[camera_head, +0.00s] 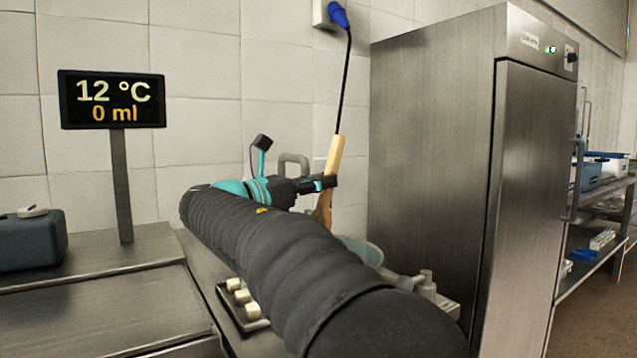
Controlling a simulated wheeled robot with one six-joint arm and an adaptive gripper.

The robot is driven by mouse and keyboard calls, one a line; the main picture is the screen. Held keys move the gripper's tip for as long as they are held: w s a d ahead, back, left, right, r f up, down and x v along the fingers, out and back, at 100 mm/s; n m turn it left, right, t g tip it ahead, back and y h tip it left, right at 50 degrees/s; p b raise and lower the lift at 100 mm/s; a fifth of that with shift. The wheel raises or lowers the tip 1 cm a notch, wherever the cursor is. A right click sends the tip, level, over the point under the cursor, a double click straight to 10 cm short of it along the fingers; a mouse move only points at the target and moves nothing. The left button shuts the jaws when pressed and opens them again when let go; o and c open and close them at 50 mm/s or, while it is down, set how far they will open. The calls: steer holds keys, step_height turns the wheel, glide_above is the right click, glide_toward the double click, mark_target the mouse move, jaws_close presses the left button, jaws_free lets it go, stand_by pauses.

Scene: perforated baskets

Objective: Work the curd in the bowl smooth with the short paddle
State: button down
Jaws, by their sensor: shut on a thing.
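My gripper (322,183) is shut on the short wooden paddle (335,155), in the middle of the head view. The paddle is held nearly upright, tilted a little, with its pale handle above the jaws and its darker lower part (321,212) below them. A pale greenish bowl (365,250) stands behind my arm, below and right of the gripper. My arm hides most of the bowl and the paddle's lower end. I cannot see the curd or tell whether the paddle touches it.
A tall steel cabinet (435,150) stands close on the right. A tray (224,301) with several pale blocks lies left of my arm. A display (112,99) reads 12 °C and 0 ml. A black cable (345,85) hangs from a blue plug (338,15) behind the paddle.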

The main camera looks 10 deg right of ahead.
steer(key=shift+s+d+f, duration=0.1)
steer(key=shift+s+d, duration=0.1)
steer(key=shift+s, duration=0.4)
steer(key=shift+w, duration=0.2)
steer(key=shift+w+a, duration=0.3)
steer(key=shift+w, duration=0.5)
steer(key=shift+s, duration=0.2)
steer(key=shift+s+d, duration=0.3)
steer(key=shift+s, duration=0.5)
steer(key=shift+w, duration=0.1)
steer(key=shift+w+a, duration=0.3)
steer(key=shift+w, duration=0.55)
